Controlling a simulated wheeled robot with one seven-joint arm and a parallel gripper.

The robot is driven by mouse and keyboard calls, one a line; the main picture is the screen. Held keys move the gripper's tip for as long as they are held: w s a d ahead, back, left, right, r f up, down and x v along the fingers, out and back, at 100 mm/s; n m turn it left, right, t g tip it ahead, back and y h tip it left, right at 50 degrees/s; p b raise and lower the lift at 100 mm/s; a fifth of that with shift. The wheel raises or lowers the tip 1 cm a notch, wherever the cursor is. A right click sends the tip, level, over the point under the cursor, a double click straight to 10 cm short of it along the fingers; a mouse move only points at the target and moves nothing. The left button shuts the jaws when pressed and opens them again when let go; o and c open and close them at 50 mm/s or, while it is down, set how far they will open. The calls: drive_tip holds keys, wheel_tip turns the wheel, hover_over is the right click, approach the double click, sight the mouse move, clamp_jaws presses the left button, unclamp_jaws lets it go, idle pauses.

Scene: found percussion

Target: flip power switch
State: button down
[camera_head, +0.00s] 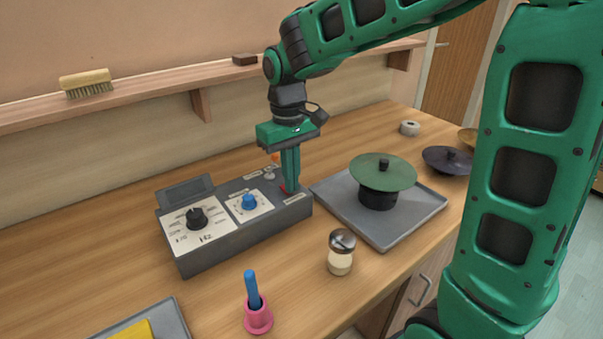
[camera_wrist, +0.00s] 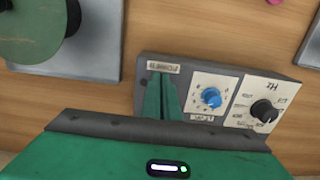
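The grey control box (camera_head: 240,231) stands on the wooden bench, with a black Hz dial (camera_head: 197,217) and a blue level knob (camera_head: 249,202) on its top. My gripper (camera_head: 291,188) points down over the box's right end, its fingers together, with no object seen between them. A bit of red shows beside the fingertips. In the wrist view the fingers (camera_wrist: 165,82) reach the box just by the POWER label (camera_wrist: 163,68). The power switch itself is hidden by the fingers; I cannot tell its position or whether they touch it.
A grey tray (camera_head: 415,213) with a green disc (camera_head: 383,171) on a dark stand is right of the box. A shelf (camera_head: 150,90) with a brush runs behind.

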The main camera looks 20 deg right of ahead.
drive_tip(key=shift+w+a+f, duration=0.1)
drive_tip(key=shift+a+f, duration=0.15)
drive_tip(key=shift+a, duration=0.05)
drive_tip(key=shift+w+a+r, duration=0.1)
drive_tip(key=shift+w+a, duration=0.15)
drive_tip(key=shift+w, duration=0.55)
drive_tip(key=shift+w, duration=0.1)
drive_tip(key=shift+r, duration=0.1)
drive_tip(key=shift+w+r, duration=0.6)
drive_tip(key=shift+w, duration=0.25)
wheel_tip(320, 180, up, 10)
drive_tip(key=s, duration=0.1)
drive_tip(key=shift+s+f, duration=0.2)
drive_tip(key=shift+s, duration=0.1)
